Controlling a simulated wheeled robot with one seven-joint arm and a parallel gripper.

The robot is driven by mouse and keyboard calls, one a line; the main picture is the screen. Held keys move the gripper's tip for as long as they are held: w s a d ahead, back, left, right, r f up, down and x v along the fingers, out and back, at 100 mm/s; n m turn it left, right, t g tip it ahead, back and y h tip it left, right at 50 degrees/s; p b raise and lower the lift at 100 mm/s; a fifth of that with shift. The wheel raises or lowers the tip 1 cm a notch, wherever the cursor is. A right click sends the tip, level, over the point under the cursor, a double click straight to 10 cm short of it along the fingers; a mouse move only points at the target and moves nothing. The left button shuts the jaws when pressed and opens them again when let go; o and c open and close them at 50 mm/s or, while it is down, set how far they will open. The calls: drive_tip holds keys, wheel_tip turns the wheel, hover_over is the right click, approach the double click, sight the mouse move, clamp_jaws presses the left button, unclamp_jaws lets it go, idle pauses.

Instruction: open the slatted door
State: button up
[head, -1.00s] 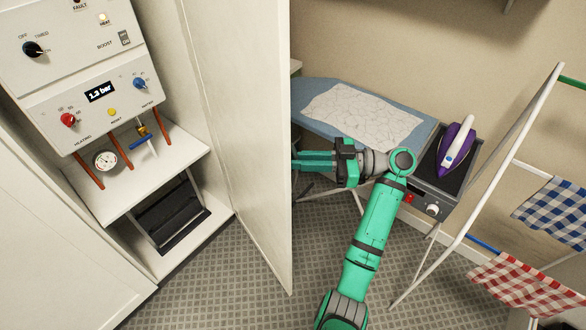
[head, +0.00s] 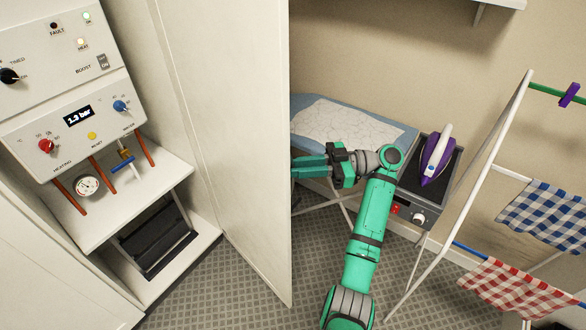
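The door (head: 235,130) is a plain white panel on this side and stands swung out from the tall white cabinet, which is open. Any slats or handle would be on its far face, which I cannot see. My gripper (head: 303,168) is just right of the door's free edge, with its green fingers pointing left. The fingertips pass out of sight behind the door. I cannot tell whether they touch it or hold anything.
Inside the cabinet are a boiler panel (head: 75,115) and a pressure gauge (head: 87,185). Behind my arm stands an ironing board (head: 408,137) with a purple iron (head: 436,160). A drying rack (head: 470,190) with checked cloths is at right. Bare floor shows below the door.

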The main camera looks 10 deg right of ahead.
drive_tip(key=o, duration=0.3)
drive_tip(key=shift+w+a+f, duration=0.2)
drive_tip(key=shift+a+f, duration=0.05)
drive_tip(key=shift+a, duration=0.25)
drive_tip(key=shift+s+d, duration=0.1)
drive_tip(key=shift+d, duration=0.05)
drive_tip(key=shift+d+r, duration=0.1)
drive_tip(key=shift+d, duration=0.05)
drive_tip(key=d, duration=1)
drive_tip(key=shift+s+d, duration=0.3)
drive_tip(key=shift+d, duration=0.1)
